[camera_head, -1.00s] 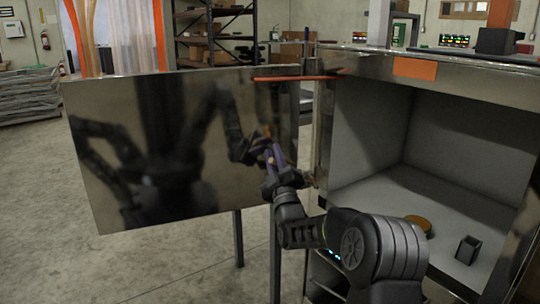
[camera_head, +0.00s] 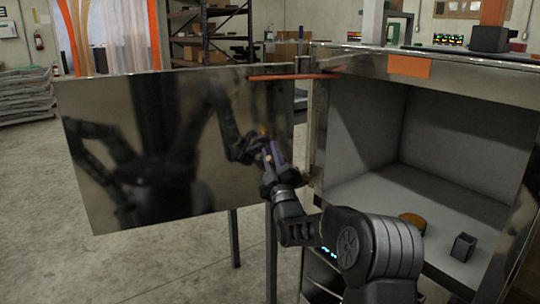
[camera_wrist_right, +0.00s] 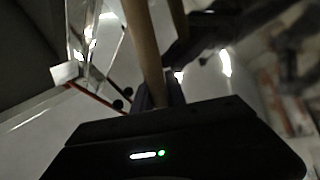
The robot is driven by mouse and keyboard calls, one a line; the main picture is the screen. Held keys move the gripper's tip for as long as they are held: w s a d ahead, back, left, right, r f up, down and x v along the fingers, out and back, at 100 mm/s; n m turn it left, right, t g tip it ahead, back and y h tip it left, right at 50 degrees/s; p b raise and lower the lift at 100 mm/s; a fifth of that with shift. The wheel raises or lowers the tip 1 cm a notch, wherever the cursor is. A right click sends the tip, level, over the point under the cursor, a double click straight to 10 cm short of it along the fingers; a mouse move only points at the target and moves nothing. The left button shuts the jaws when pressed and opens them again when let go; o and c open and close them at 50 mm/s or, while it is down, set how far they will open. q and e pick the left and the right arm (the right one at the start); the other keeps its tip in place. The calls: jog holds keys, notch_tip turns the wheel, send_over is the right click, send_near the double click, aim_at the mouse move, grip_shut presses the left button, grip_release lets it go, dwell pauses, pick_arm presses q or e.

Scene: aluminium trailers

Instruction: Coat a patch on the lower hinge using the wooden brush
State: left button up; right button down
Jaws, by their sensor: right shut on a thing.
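My right gripper (camera_head: 270,165) is in front of the open metal door (camera_head: 130,205), near its hinge side. In the right wrist view it is shut on the wooden brush, whose pale handle (camera_wrist_right: 143,45) runs up and away from the fingers. The brush's bristles cannot be made out. The door hangs from the left front post (camera_head: 318,120) of the trailer box. The lower hinge cannot be made out clearly near my right wrist, and contact with the brush cannot be told. My left gripper shows only as a dark reflection in the door.
The open box (camera_head: 440,190) holds a round orange-brown container (camera_head: 412,220) and a small dark square cup (camera_head: 463,247) on its floor. An orange rod (camera_head: 290,77) lies near the door's top edge. Shelving (camera_head: 210,35) stands behind.

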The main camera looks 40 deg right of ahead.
jog(key=shift+d, duration=0.3)
jog(key=shift+s+a+f+b, duration=0.1)
jog(key=shift+s+b, duration=0.7)
jog(key=shift+s, duration=0.1)
jog(key=shift+s+a+b, duration=0.1)
jog(key=shift+s+b, duration=0.4)
jog(key=shift+s, duration=0.65)
jog(key=shift+r, duration=0.2)
jog(key=shift+r, duration=0.4)
jog(key=shift+w, duration=0.1)
